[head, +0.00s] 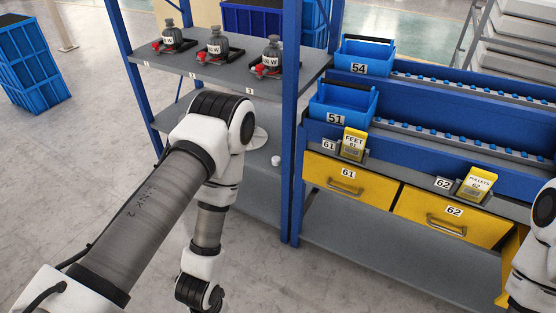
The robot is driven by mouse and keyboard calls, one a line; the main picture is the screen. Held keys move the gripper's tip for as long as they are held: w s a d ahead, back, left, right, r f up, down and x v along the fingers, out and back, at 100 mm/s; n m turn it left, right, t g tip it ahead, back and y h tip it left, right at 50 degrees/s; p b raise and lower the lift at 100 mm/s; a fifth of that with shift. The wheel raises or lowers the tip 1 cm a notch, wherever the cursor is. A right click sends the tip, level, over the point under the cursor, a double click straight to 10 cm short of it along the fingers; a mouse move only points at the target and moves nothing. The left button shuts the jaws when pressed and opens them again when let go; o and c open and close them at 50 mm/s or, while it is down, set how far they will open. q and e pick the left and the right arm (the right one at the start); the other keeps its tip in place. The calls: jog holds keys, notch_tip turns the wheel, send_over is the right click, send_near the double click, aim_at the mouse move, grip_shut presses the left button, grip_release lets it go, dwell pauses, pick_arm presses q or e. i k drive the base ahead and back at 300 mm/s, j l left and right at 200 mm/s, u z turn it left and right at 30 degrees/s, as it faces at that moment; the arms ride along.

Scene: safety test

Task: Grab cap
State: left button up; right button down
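A white, rounded thing (260,139), possibly the cap, lies on the middle shelf and is mostly hidden behind my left arm. A small white round thing (277,160) sits on the same shelf near the blue post; I cannot tell which of the two is the cap. My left arm comes in from the left, bends over in front of the shelf and points down. Its gripper is below the picture edge. Only a part of my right arm shows at the right edge, and its gripper is out of view.
Several dark bottles with red parts (214,46) stand on the top shelf (185,72). Blue posts (291,160) frame the rack. At right are blue bins (342,104), yellow drawers (348,184) and yellow tags (353,145). A blue crate (32,80) stands at left.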

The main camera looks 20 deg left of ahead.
aim_at(276, 161)
jog(key=i+j, duration=0.55)
jog(key=i+j+z, duration=0.15)
jog(key=i+j, duration=0.35)
jog(key=j, duration=0.25)
